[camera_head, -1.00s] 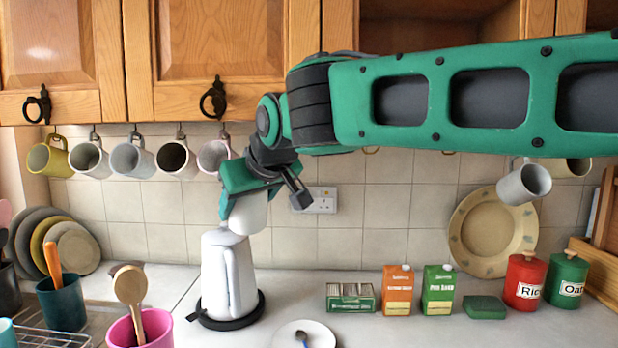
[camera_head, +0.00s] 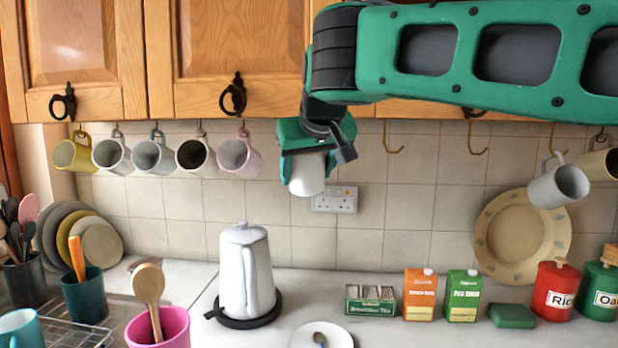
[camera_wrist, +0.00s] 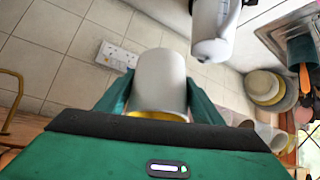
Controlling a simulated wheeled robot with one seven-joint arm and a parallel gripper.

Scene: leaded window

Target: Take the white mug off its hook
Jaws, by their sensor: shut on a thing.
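The white mug (camera_head: 307,174) is held in my gripper (camera_head: 304,160), in front of the tiled wall below the cupboards and clear of any hook. In the wrist view the same mug (camera_wrist: 160,78) sits between my two green fingers, with a yellow inside showing at its near rim. My gripper is shut on it. The mug's handle is hidden. Empty hooks (camera_head: 397,138) hang on the rail to the right of my gripper.
Several mugs (camera_head: 240,155) hang at the left; a grey-white mug (camera_head: 558,186) hangs at the right. A white kettle (camera_head: 247,275) stands below left of my gripper. Cartons (camera_head: 420,293), a tea box (camera_head: 370,300) and a small plate (camera_head: 321,336) are on the counter.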

